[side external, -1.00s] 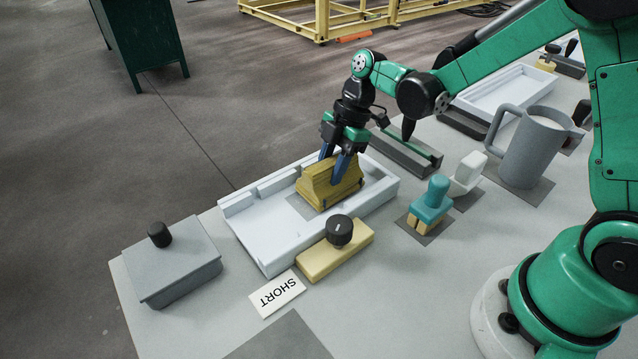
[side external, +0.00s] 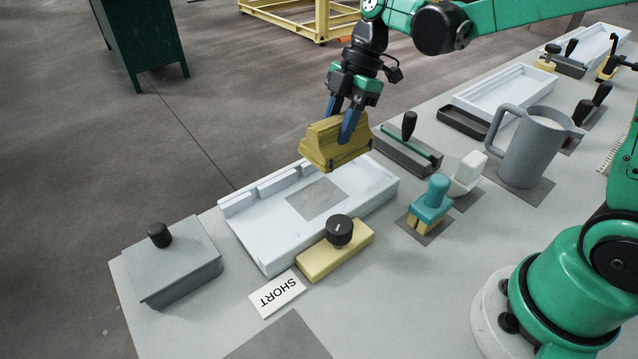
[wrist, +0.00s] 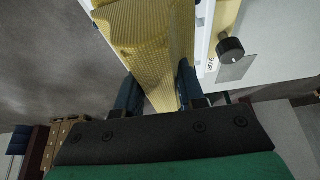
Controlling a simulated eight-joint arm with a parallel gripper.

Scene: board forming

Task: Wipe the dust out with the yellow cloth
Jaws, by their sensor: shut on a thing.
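My gripper (side external: 343,120) is shut on the yellow cloth (side external: 332,150), a folded, wedge-shaped pad, and holds it in the air above the far side of the white tray (side external: 272,243). In the wrist view the yellow cloth (wrist: 155,45) fills the space between the two blue fingers (wrist: 158,92). A flat grey square (side external: 315,199) lies on the tray floor, now uncovered. I cannot tell whether any loose dust is in the tray.
A yellow block with a black knob (side external: 330,262) lies along the tray's near side. A grey lidded box (side external: 170,265) is at left. A teal-handled brush (side external: 430,205), a grey jug (side external: 530,150) and a second white tray (side external: 505,92) stand to the right.

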